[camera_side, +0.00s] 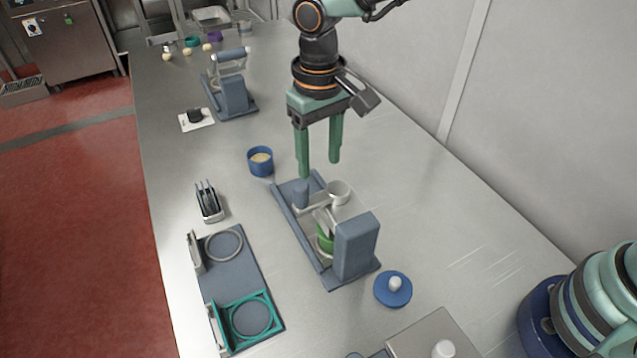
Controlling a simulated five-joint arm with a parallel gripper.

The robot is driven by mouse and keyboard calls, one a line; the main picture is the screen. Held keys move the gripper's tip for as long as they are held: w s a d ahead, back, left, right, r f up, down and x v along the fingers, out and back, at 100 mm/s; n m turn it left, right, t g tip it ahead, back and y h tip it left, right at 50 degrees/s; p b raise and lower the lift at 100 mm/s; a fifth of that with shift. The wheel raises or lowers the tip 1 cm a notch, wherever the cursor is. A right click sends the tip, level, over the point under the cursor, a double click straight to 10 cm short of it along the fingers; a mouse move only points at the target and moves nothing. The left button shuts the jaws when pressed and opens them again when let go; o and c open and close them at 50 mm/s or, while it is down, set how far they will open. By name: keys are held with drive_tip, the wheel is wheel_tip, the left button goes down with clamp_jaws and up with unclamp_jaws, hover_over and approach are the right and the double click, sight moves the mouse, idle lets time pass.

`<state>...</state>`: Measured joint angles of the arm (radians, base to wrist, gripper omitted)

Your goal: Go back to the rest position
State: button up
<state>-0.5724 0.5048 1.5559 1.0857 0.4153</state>
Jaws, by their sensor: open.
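My gripper (320,168) hangs above the steel table, pointing down, with its two green fingers apart and nothing between them. It is above the far end of the mixing stand (357,247), a grey-blue frame with a block at its near end. A small metal cup (339,192) and a green vessel (325,240) sit in the stand. The vessel is partly hidden by metal parts and the block.
A blue cup with pale contents (260,161) stands left of my gripper. A blue lid with a white knob (393,289) lies right of the stand. A tray with ring holders (221,268) and a small rack (209,202) are at left. The table's right side is mostly clear beside the wall.

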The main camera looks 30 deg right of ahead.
drive_tip(key=s+d+r+t, duration=0.2)
drive_tip(key=s+d+r, duration=0.1)
drive_tip(key=d, duration=0.5)
drive_tip(key=s+d+r+m+t, duration=0.1)
drive_tip(key=s+d+r, duration=0.3)
drive_tip(key=d, duration=0.4)
drive_tip(key=s+d+r+t, duration=0.2)
drive_tip(key=s+d+r, duration=0.1)
drive_tip(key=d, duration=0.6)
drive_tip(key=shift+s+r+m+t, duration=0.2)
drive_tip(key=shift+r+m+t, duration=0.1)
drive_tip(key=shift+m, duration=0.1)
